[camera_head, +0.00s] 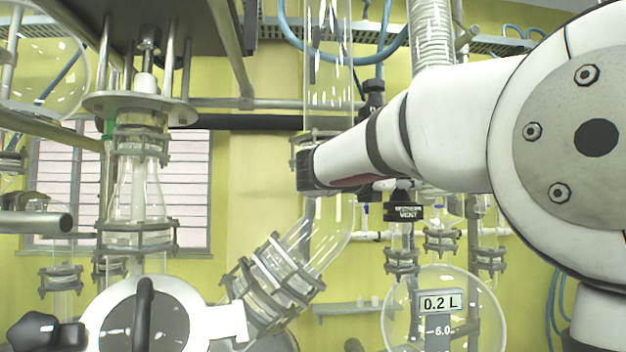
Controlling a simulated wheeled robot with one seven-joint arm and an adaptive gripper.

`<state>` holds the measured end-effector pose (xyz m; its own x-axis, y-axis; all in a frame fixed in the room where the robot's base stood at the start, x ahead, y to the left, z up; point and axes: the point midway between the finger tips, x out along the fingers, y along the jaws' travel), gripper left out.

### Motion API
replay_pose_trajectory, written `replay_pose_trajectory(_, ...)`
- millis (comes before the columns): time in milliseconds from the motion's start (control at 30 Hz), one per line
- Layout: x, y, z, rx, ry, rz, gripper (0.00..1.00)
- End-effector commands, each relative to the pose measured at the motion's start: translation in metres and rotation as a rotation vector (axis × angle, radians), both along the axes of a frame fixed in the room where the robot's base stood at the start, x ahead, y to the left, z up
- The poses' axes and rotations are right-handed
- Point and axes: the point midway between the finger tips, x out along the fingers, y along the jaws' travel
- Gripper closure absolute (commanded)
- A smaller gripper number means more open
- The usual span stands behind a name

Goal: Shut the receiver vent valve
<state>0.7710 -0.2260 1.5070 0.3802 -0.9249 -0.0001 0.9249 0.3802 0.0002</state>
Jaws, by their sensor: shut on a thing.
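A small black label (405,213), its lower word looking like "VENT", sits above the round glass receiver (392,310), just under my white arm. Short metal and white fittings (384,185) show between the label and the arm's lower edge. My arm crosses the right half of the head view, from the large joint at the right to a dark-capped end left of the label. It covers the area directly above the label, so the vent valve's handle and its position cannot be made out. My gripper is hidden behind the arm, and its fingers cannot be seen.
A display (437,303) reading 0.2 L stands before the receiver. A slanted glass tube with a clamped flange (272,282) runs left of it. A white round valve body with a black handle (143,318) fills the lower left. Clamped glass necks (440,240) crowd the receiver's top.

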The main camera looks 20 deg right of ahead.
Motion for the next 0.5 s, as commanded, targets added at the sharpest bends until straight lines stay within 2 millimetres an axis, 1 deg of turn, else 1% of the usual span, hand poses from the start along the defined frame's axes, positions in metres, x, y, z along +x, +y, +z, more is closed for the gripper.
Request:
replay_pose_trajectory(467, 0.0003, 0.0002, 0.0000, 0.000, 0.001, -0.015, 0.88)
replay_pose_trajectory(500, 0.0002, 0.0002, 0.0000, 0.000, 0.001, -0.015, 0.58)
